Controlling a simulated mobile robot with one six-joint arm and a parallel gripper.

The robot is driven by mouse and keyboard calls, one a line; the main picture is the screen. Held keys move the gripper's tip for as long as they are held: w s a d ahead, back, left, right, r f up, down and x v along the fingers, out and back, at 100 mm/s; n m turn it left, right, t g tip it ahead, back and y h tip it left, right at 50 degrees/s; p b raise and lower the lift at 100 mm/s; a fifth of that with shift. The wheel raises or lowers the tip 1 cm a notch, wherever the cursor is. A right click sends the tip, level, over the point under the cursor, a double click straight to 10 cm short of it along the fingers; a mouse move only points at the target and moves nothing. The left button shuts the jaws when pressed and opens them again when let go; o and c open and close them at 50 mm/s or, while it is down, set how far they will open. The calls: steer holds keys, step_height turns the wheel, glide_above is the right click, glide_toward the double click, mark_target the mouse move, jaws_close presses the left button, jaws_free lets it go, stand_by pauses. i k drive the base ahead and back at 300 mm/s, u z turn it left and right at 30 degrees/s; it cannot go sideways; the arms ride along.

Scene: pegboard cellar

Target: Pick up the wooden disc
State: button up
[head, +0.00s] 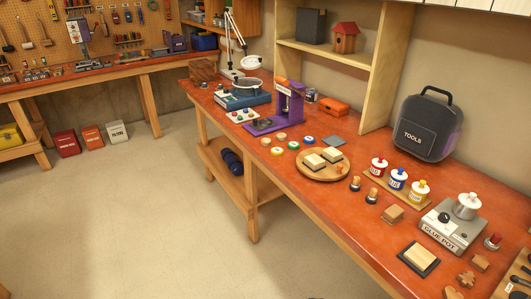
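Two small plain wooden discs lie on the red-brown workbench (230,125). One wooden disc (265,142) is near the front edge, and another wooden disc (281,136) is just to its right and farther back. Both are small in the picture, and I cannot tell which one the task means. They lie beside a yellow-topped disc (277,151), a green-topped disc (293,145) and a blue-topped disc (308,139). My gripper is not in the head view.
A round wooden board (308,174) with two pale blocks lies right of the discs. A purple press (289,102) stands behind them. Paint pots (397,180), a glue pot station (450,228) and a black tool case (428,128) are farther right. The floor (150,215) in front is clear.

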mark_target(264, 142)
steer(key=z, duration=0.45)
steer(key=k, duration=0.4)
steer(key=u, duration=2.05)
steer(key=i, duration=2.7)
